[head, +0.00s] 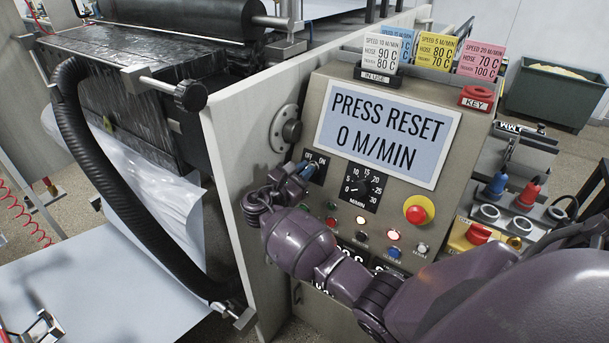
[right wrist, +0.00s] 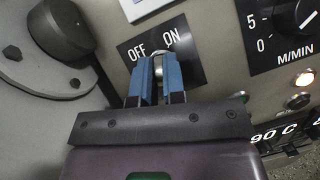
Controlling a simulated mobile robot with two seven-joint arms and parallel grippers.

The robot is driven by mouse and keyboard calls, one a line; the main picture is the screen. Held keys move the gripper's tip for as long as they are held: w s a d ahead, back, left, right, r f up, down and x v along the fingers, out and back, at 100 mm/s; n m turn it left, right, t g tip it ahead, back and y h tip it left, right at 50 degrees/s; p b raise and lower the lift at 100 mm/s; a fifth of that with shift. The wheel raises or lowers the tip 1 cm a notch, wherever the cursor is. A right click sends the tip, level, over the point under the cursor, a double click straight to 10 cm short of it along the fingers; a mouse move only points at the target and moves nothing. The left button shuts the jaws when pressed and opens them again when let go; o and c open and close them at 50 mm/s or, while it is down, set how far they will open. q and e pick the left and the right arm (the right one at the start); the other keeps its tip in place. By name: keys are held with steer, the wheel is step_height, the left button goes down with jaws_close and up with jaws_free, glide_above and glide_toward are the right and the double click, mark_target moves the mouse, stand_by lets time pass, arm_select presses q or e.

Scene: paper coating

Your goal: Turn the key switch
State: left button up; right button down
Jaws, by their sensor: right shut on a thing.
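The key switch sits on the dark OFF/ON plate (head: 319,164) at the left of the grey control panel. In the right wrist view the plate (right wrist: 190,68) shows OFF at left and ON at right. My right gripper (right wrist: 158,80) is shut on the silver key (right wrist: 158,62), with a blue finger on each side of it. In the head view this gripper (head: 299,171) is at the plate and hides most of the switch. The key stands between the two words; its exact angle is hard to tell. My left gripper is not in view.
The panel display (head: 388,132) reads PRESS RESET, 0 M/MIN. The speed dial (head: 362,186) is right of the switch, and a red emergency button (head: 419,209) is farther right. A round flange (head: 286,129) stands close left. A red KEY holder (head: 477,98) is on top.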

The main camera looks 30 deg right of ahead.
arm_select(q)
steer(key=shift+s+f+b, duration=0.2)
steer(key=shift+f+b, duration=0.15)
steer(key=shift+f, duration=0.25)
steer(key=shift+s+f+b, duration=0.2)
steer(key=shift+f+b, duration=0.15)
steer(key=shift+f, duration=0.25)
arm_select(e)
steer(key=shift+m+g, duration=0.95)
steer(key=shift+m, duration=0.7)
steer(key=shift+m+g, duration=0.95)
steer(key=shift+m, duration=0.7)
steer(key=shift+y, duration=0.3)
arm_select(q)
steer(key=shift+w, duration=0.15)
arm_select(e)
steer(key=c, duration=1.2)
jaws_free()
steer(key=shift+w, duration=0.1)
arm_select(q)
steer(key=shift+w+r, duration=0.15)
